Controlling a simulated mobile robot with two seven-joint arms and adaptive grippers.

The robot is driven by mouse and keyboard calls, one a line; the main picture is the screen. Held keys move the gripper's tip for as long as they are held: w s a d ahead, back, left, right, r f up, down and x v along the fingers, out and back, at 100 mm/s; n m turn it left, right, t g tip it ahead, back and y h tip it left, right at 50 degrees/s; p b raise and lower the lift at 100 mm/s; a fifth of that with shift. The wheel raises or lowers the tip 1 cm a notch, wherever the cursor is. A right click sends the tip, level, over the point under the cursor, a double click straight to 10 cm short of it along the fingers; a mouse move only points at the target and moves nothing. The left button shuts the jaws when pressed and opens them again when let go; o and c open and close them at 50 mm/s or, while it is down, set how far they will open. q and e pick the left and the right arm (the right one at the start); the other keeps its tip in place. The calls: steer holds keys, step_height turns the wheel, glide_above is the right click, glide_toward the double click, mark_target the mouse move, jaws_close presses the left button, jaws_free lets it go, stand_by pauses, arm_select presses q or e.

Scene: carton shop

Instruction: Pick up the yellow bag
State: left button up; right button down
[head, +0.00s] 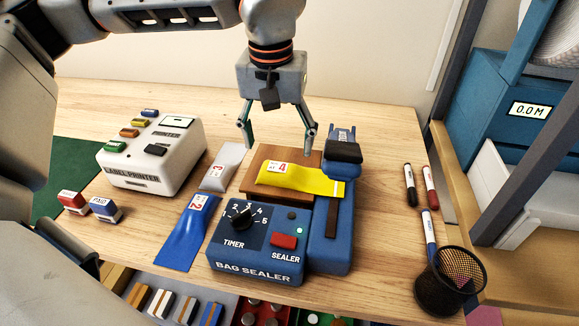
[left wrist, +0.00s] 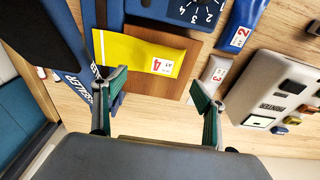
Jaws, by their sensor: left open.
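The yellow bag (head: 308,180) lies flat on a brown wooden block (head: 248,178) beside the blue bag sealer (head: 258,248). My left gripper (head: 279,140) is open and empty, pointing down above and behind the bag. In the left wrist view the yellow bag (left wrist: 142,54) shows just beyond and between the open fingertips (left wrist: 158,86), apart from them. My right gripper is not in view.
A grey bag (head: 222,167) and a blue bag (head: 188,232) lie left of the block. The white label printer (head: 150,160) stands further left, with two stamps (head: 105,209) in front. Markers (head: 410,185) and a black mesh cup (head: 448,282) are at right.

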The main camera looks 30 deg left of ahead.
mark_target(278, 168)
arm_select(q)
steer(key=f, duration=0.6)
steer(key=shift+w+a+f+b, duration=0.1)
steer(key=shift+a+f+b, duration=0.15)
steer(key=shift+b, duration=0.15)
steer(key=shift+d, duration=0.1)
steer(key=c, duration=1.2)
